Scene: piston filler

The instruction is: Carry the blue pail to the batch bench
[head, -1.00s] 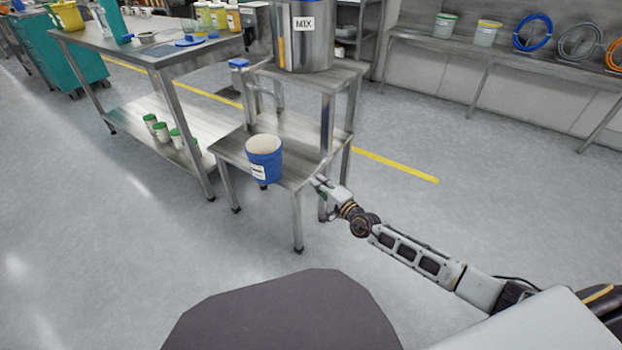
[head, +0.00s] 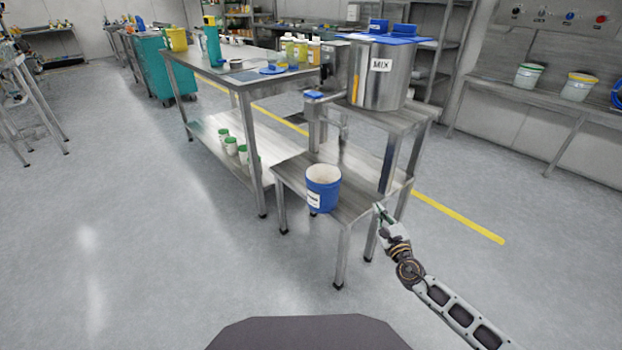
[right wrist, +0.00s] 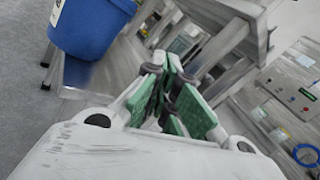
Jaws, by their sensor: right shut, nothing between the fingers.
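The blue pail (head: 323,190), with a white label and a pale top, stands upright on the low steel step (head: 360,204) in front of the MIX vessel. It also shows at the upper left of the right wrist view (right wrist: 92,24). My right gripper (head: 380,212) is shut and empty, at the step's right edge, to the right of the pail and apart from it. Its green-padded fingers (right wrist: 172,98) show together in the right wrist view. A long steel bench (head: 245,75) with bottles stands behind and to the left; I cannot tell whether it is the batch bench. My left gripper is not in view.
The steel MIX vessel (head: 378,78) with blue lids stands on the higher stand behind the step. White tubs with green lids (head: 231,146) sit on the bench's lower shelf.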

